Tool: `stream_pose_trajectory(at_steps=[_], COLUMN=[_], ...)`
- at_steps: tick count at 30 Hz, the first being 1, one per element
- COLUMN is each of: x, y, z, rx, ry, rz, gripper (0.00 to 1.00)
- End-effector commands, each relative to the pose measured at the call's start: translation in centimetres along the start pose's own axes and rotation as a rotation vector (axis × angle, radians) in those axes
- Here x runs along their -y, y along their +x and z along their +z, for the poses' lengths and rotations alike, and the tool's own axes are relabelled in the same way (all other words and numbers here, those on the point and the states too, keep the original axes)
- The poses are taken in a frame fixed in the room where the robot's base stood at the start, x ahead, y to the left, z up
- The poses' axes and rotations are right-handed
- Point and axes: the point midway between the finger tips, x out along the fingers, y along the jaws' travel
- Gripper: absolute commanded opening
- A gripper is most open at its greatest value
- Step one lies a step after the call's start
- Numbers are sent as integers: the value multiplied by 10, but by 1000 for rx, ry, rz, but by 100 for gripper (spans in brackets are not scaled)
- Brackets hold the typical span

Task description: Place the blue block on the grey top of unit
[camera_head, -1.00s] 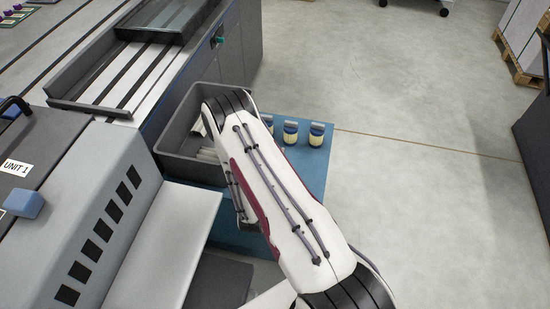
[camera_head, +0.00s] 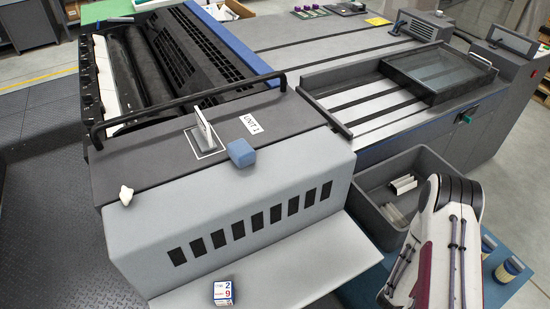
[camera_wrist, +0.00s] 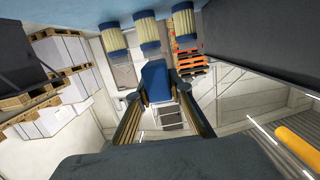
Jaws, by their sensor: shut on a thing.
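The blue block (camera_head: 241,152) rests on the grey top of the unit (camera_head: 165,170), near its front edge and just below the "UNIT 1" label (camera_head: 252,124). It is apart from my gripper. In the wrist view my gripper (camera_wrist: 158,100) is shut on a dark blue thing (camera_wrist: 157,78), with one finger on each side. I cannot tell exactly what this thing is; several cream-and-blue containers (camera_wrist: 149,32) show beyond it. In the head view my gripper is hidden behind my arm.
An upright white plate (camera_head: 203,131) stands in a marked square left of the block. A white knob (camera_head: 126,195) sits farther left. A number cube (camera_head: 223,292) is on the lower ledge. Cream-and-blue containers (camera_head: 508,269) stand on a blue surface.

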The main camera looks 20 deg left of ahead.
Motion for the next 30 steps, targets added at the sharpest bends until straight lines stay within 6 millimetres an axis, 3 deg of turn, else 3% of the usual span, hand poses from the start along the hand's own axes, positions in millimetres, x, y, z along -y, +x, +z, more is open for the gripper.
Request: stream_pose_trajectory(at_steps=[8,30], x=[0,0], y=[-3,-19], z=[-21,-130], rx=[-1,-3], ry=[1,2], rz=[0,0], gripper=[0,0])
